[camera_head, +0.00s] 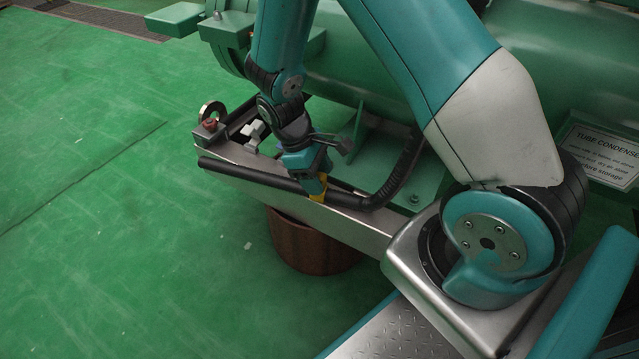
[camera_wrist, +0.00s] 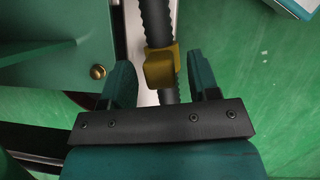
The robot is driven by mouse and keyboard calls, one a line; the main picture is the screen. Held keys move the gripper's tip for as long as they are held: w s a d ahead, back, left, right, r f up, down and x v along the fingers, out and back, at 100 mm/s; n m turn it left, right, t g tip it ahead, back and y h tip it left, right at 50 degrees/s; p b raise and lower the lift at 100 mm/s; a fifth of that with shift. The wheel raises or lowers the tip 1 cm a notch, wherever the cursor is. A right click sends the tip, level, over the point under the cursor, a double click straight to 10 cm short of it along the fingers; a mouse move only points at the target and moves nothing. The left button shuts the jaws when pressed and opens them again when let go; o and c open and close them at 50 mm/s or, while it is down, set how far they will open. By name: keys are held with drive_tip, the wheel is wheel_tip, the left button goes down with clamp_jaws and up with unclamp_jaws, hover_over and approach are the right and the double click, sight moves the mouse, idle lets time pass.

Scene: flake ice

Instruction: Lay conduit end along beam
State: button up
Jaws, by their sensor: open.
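The black conduit (camera_head: 255,179) comes down in a curve at the right and runs left along the steel beam (camera_head: 330,221), its end near the beam's left end. I cannot tell whether it touches the beam along its whole length. A yellow collar (camera_head: 318,190) sits around the conduit; it shows in the wrist view too (camera_wrist: 160,68). My gripper (camera_head: 312,172) is just above the collar. In the wrist view its two fingers (camera_wrist: 163,82) are open, one on each side of the conduit, with gaps to both sides. The pale beam (camera_wrist: 148,97) shows beneath the conduit there.
A large green condenser (camera_head: 340,55) with a sign plate (camera_head: 600,150) stands behind the beam. A brown drum (camera_head: 310,245) is beneath. The green floor at left is clear.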

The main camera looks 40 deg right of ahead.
drive_tip(key=shift+s+d+f, duration=0.15)
drive_tip(key=shift+s+f, duration=0.05)
drive_tip(key=shift+f, duration=0.3)
clamp_jaws()
drive_tip(key=shift+w+d+r+m+p, duration=0.15)
drive_tip(key=shift+d+r+m+p, duration=0.2)
drive_tip(key=shift+p, duration=0.45)
drive_tip(key=shift+w+d+m+y+p, duration=0.2)
drive_tip(key=shift+m+y+p, duration=0.1)
drive_tip(key=shift+m+p, duration=0.2)
drive_tip(key=shift+w+d+f+m+p, duration=0.15)
drive_tip(key=shift+d+f+m+p, duration=0.2)
drive_tip(key=shift+m+p, duration=0.1)
unclamp_jaws()
